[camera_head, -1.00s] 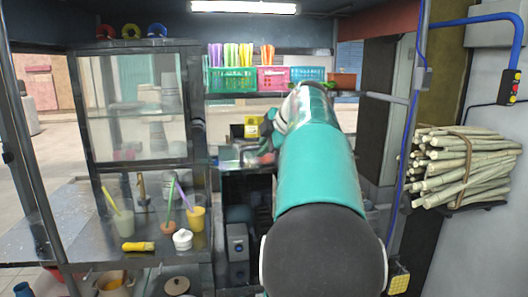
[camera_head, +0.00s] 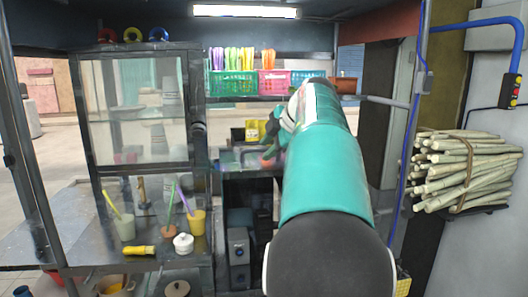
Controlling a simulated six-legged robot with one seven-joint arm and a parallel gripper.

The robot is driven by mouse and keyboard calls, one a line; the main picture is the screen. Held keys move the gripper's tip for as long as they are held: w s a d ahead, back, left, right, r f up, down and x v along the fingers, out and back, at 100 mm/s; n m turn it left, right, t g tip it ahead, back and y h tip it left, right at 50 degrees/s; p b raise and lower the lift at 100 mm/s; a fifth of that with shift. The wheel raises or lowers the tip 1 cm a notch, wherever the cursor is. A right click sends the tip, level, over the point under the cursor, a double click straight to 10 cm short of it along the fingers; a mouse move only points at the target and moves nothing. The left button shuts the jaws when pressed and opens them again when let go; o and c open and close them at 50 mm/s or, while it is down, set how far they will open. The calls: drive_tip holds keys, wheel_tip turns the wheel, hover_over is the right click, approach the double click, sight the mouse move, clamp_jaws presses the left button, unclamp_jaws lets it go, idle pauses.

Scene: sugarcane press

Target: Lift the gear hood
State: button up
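My teal and grey arm fills the middle of the view and reaches forward into the stall. My gripper (camera_head: 268,148) is at its far end, small and partly hidden by the arm, so I cannot tell if it is open or shut. It is near the press area, beside a yellow box-like part (camera_head: 254,130) and a grey metal surface (camera_head: 236,161). I cannot clearly make out the gear hood; it may be hidden behind my arm. A dark opening with grey machine parts (camera_head: 238,243) lies below.
A glass cabinet (camera_head: 97,120) and a metal counter (camera_head: 140,262) with cups, a yellow-handled tool (camera_head: 139,250) and a white jar (camera_head: 183,243) stand at left. Above is a shelf with a green basket (camera_head: 232,84) and a pink basket (camera_head: 273,84).

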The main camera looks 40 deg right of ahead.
drive_tip(key=v, duration=1.1)
drive_tip(key=shift+a+r, duration=0.1)
drive_tip(key=w+a+r+m+t+h, duration=0.1)
drive_tip(key=w+a+r+m+t, duration=0.1)
drive_tip(key=w+a+r+t, duration=0.3)
drive_tip(key=w+a+r+m+t+h, duration=0.1)
drive_tip(key=w+a+r+m+t, duration=0.1)
drive_tip(key=w+a+r+t, duration=0.45)
drive_tip(key=s+a+f+m+g+h, duration=0.1)
drive_tip(key=s+a+f+m+g, duration=0.25)
drive_tip(key=f, duration=0.55)
drive_tip(key=s+a+f+m+g+h, duration=0.1)
drive_tip(key=s+a+f+m+g, duration=0.15)
drive_tip(key=a+f, duration=0.4)
drive_tip(key=s+a+f+m+g+h, duration=0.1)
drive_tip(key=s+a+f+m+g, duration=0.25)
drive_tip(key=f, duration=0.65)
drive_tip(key=s+a+f+g+y, duration=0.2)
drive_tip(key=s+a+f, duration=0.4)
drive_tip(key=f, duration=0.3)
drive_tip(key=s+a+f+g+y, duration=0.3)
drive_tip(key=s+a+f, duration=0.3)
drive_tip(key=f, duration=0.3)
drive_tip(key=shift+a+n+g, duration=0.3)
drive_tip(key=shift+a+n, duration=0.05)
drive_tip(key=shift+a, duration=0.15)
